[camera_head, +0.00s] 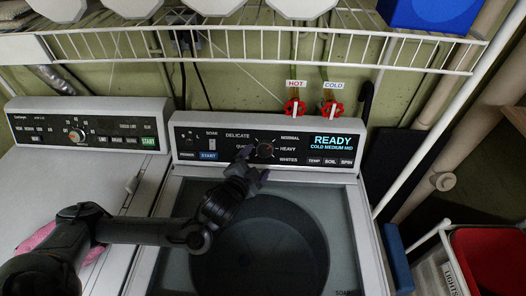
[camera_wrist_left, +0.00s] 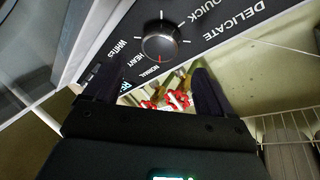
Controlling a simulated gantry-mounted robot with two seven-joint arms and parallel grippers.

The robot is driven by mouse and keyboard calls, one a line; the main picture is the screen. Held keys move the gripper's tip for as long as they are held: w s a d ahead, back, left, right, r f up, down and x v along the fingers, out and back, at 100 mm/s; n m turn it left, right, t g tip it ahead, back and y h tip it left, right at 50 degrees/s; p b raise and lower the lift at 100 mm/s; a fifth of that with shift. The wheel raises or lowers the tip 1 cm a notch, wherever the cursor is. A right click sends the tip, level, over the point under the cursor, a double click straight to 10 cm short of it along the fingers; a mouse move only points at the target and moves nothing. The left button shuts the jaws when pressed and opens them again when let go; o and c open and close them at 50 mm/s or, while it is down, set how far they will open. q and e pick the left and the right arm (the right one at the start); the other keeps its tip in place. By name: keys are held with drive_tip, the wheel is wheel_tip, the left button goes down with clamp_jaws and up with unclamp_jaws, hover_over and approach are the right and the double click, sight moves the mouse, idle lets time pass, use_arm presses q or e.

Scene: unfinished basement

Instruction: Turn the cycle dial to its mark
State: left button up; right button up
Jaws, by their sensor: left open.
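The cycle dial (camera_head: 265,150) is a round dark knob on the washer's black control panel, ringed by the labels Delicate, Quick, Normal, Heavy and Whites. In the left wrist view the dial (camera_wrist_left: 160,42) shows a small red line on the side facing the Normal label. My left gripper (camera_head: 254,165) is open just in front of the panel, at the lower left of the dial. In the left wrist view its two dark fingers (camera_wrist_left: 157,72) are spread apart, with the dial beyond the gap and nothing between them. My right gripper is not in view.
The washer display (camera_head: 336,144) reads READY, COLD MEDIUM MID. Red hot and cold valve handles (camera_head: 294,106) hang above the panel, below a white wire shelf (camera_head: 270,42). A second machine with its own dial (camera_head: 76,136) stands at left. A red bin (camera_head: 490,262) is at lower right.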

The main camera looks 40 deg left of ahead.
sight(266, 151)
use_arm(q)
drive_tip(key=p+x, duration=0.1)
drive_tip(key=x, duration=0.3)
drive_tip(key=shift+r, duration=0.1)
drive_tip(key=shift+p+x, duration=0.35)
drive_tip(key=shift+x, duration=0.6)
drive_tip(key=shift+s, duration=0.1)
drive_tip(key=c, duration=1)
drive_tip(key=shift+c, duration=0.2)
drive_tip(key=shift+m, duration=0.5)
drive_tip(key=m, duration=0.2)
drive_tip(key=m+g+h, duration=0.1)
drive_tip(key=m, duration=0.1)
drive_tip(key=shift+g, duration=0.3)
drive_tip(key=shift+d+r+m+g, duration=0.1)
drive_tip(key=shift+m+g, duration=0.5)
drive_tip(key=shift+m, duration=1.2)
